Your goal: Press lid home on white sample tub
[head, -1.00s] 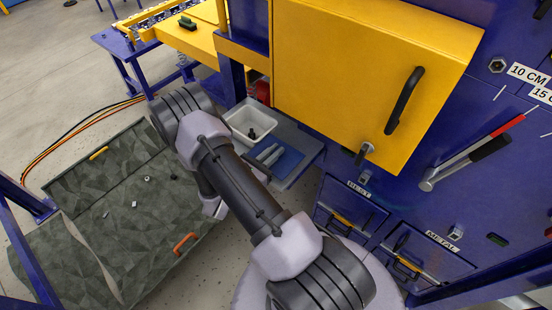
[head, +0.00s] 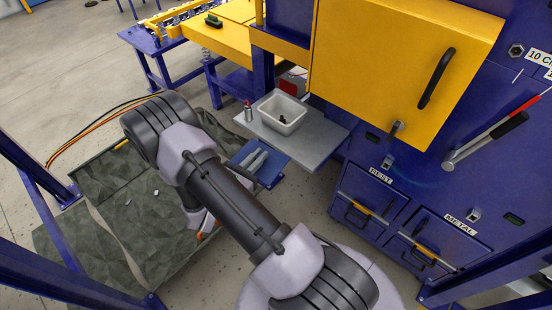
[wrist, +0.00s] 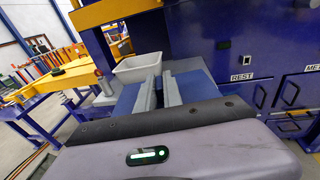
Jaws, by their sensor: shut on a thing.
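The white tub (head: 292,102) stands on a grey shelf beside the blue machine, its open top facing up. A small dark thing lies inside it. The tub also shows in the wrist view (wrist: 142,61), beyond my fingers. My gripper (head: 258,158) is apart from the tub, to its lower left in the head view. Its two grey fingers (wrist: 158,82) are on a flat blue panel (head: 272,178), which has moved with them. The panel shows on both sides of the fingers in the wrist view (wrist: 194,87). I cannot tell whether this panel is the lid; no other lid shows.
A small red-topped canister (head: 248,112) stands left of the tub on the grey shelf (head: 312,148). A yellow door (head: 400,65) with a black handle overhangs behind. A camouflage mat (head: 110,210) lies on the floor at left. The shelf's right part is bare.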

